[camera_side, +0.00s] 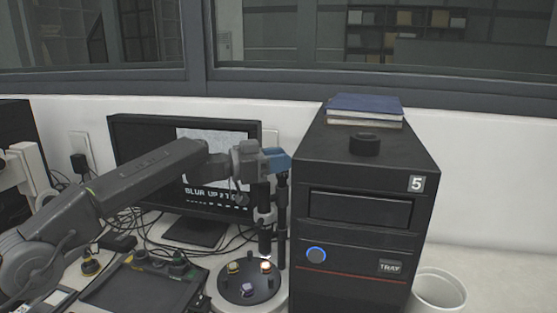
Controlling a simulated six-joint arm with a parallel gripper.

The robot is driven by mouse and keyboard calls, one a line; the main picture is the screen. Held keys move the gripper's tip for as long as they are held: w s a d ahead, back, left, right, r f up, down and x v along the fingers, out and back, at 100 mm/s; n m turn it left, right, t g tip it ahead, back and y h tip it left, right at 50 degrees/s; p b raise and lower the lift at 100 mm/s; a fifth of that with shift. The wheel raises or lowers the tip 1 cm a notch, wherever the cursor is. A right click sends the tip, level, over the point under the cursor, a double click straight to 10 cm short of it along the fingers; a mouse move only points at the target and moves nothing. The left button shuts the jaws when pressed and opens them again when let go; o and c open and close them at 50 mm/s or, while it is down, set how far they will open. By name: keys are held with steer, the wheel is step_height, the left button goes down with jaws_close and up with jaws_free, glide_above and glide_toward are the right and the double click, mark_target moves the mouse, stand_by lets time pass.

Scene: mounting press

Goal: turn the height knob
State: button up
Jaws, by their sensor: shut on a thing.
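My gripper (277,163), with blue at its end, is at the upper part of a dark upright column (282,232), just left of the black computer case. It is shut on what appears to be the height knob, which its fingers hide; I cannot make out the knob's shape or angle. A dark and light vertical tube (265,243) hangs beside the column, above a round black stage (232,290). A light spot shows below the tube.
The black computer case (352,220) stands close on the right, with books (365,109) and a black round object (365,145) on top. A monitor (130,150) behind reads "BLUR UP 2" in part. A dark tray (135,290) lies left; a white cup (438,290) stands right.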

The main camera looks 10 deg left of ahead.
stand_by(0.3)
steer(key=o, duration=0.9)
steer(key=shift+a, duration=0.15)
steer(key=v, duration=1.3)
steer(key=shift+s+a, duration=0.2)
steer(key=shift+a, duration=0.1)
steer(key=shift+o, duration=0.2)
